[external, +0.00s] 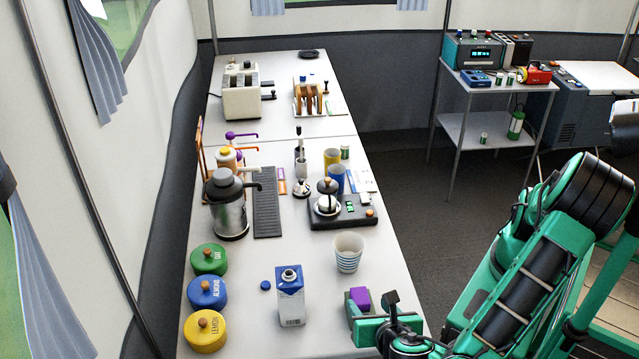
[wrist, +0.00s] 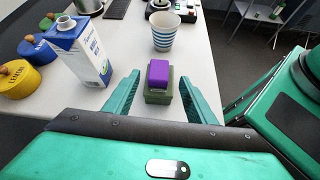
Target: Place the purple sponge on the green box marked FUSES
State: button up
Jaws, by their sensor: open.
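The purple sponge (wrist: 159,73) rests on top of a dark green box (wrist: 158,98) near the front edge of the counter. Both also show in the external view, the sponge (external: 360,297) above the box (external: 350,308), partly hidden by my gripper (external: 388,318). No FUSES marking can be read on the box. In the wrist view my gripper (wrist: 159,77) is open, with one finger to the left and one to the right of the sponge and box. Gaps show on both sides, and the fingers hold nothing.
A striped cup (external: 348,254) stands just behind the box. A blue and white carton (external: 291,296) stands to its left. Green, blue and yellow canisters (external: 205,332) line the left edge. A black scale with a kettle (external: 343,212) is farther back.

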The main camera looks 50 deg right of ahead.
jog(key=w+d+r+m+g, duration=0.25)
jog(key=w+d+m, duration=0.2)
jog(key=d, duration=0.55)
jog(key=w+d+r+m+g+y, duration=0.1)
jog(key=w+d+r+m+g, duration=0.25)
jog(key=d, duration=0.65)
jog(key=w+d+r+m+g, duration=0.1)
jog(key=w+d+m+g, duration=0.25)
jog(key=d+m, duration=0.4)
jog(key=s+d+r+m+y, duration=0.1)
jog(key=s+d+m+y, duration=0.2)
jog(key=d, duration=0.6)
jog(key=s+d+r+m+y, duration=0.1)
jog(key=s+d+m, duration=0.2)
jog(key=d+m, duration=0.35)
jog(key=s+d+r+m+t+y, duration=0.1)
jog(key=s+d+m+y, duration=0.1)
jog(key=s+d+m, duration=0.5)
jog(key=shift+s+d+m+y, duration=0.4)
jog(key=shift+s+d, duration=0.3)
jog(key=shift+s, duration=2.05)
jog(key=shift+r, duration=0.1)
